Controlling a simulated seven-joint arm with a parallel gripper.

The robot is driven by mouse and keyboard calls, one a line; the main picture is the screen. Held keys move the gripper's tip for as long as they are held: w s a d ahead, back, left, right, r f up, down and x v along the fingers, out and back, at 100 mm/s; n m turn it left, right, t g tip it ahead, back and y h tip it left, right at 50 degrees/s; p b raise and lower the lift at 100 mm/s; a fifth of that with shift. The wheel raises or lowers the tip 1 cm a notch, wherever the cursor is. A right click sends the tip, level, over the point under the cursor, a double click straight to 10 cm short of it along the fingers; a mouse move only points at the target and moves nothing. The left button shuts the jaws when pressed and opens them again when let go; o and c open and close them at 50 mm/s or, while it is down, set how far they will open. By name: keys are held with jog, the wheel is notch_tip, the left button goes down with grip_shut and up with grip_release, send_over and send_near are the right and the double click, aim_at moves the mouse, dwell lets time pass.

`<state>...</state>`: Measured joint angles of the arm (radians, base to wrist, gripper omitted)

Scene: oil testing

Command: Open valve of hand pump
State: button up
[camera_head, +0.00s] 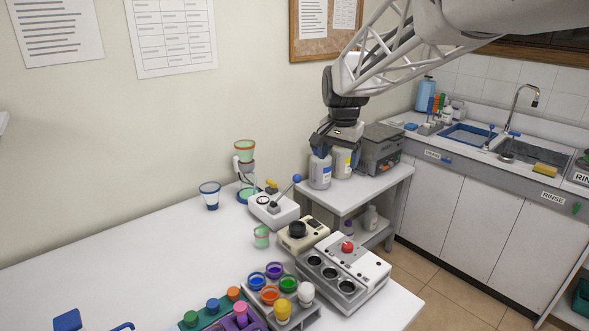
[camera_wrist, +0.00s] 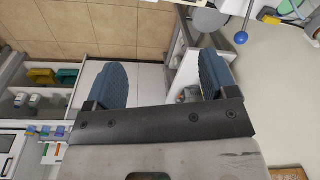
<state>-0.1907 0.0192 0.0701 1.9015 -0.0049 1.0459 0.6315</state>
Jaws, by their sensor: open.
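The hand pump (camera_head: 272,209) is a white box on the long white table, near the wall. Its lever slants up to the right and ends in a blue ball (camera_head: 297,178). A small yellow knob (camera_head: 271,184), which looks like its valve, stands on top; whether it is open or closed I cannot tell. My gripper (camera_head: 336,152) is open above the small side table, to the right of and higher than the pump. In the wrist view my gripper (camera_wrist: 163,78) has its blue fingers spread with nothing between them. There the blue ball (camera_wrist: 241,38) shows at upper right.
Two bottles (camera_head: 319,172) stand close under my gripper, beside a grey machine (camera_head: 381,147). A filter cup stand (camera_head: 244,160) is left of the pump. A beige device (camera_head: 301,235) and grey block (camera_head: 345,272) stand in front.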

jog(key=w+a+f+m, duration=0.1)
jog(key=w+a+f, duration=0.2)
jog(key=w+a, duration=0.3)
jog(key=w+a+f+m, duration=0.1)
jog(key=w+a+f, duration=0.25)
jog(key=w, duration=0.55)
jog(key=m+g, duration=0.1)
jog(key=m, duration=0.1)
send_over(271, 182)
notch_tip(271, 182, down, 9)
jog(key=shift+d+r, duration=0.1)
jog(key=shift+r, duration=0.1)
jog(key=shift+f, duration=0.1)
jog(key=shift+f, duration=0.1)
jog(key=shift+f, duration=3.8)
jog(key=c, duration=0.9)
